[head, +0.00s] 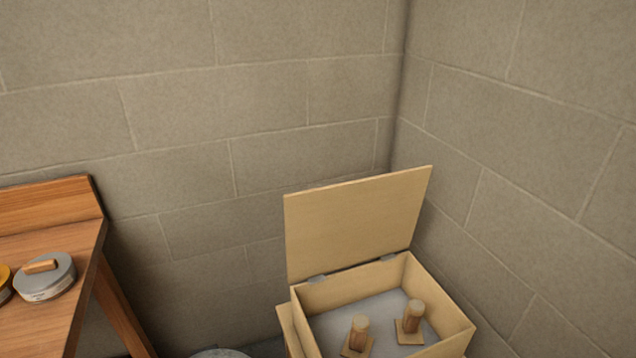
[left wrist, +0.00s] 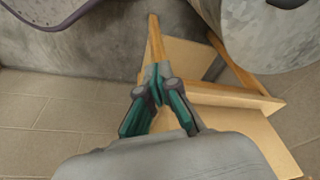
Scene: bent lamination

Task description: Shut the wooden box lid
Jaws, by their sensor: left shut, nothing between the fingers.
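The wooden box (head: 455,340) stands at the bottom right of the head view, near the wall corner. Its lid (head: 357,222) is a flat pale panel, raised nearly upright on two grey hinges along the far rim. In the left wrist view my left gripper (left wrist: 156,82) is shut and empty, its teal fingers together. Pale wooden panels (left wrist: 250,130) with darker edges lie beyond and beside the fingers; I cannot tell whether they belong to the box or whether the fingers touch them. My left gripper does not show in the head view. My right gripper is in neither view.
Two wooden pegs on square bases (head: 359,335) (head: 411,318) stand on the box's grey floor. A wooden bench (head: 40,325) at the left carries a grey tin (head: 46,283) with a wooden piece on top. Stone-block walls stand close behind and right of the box.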

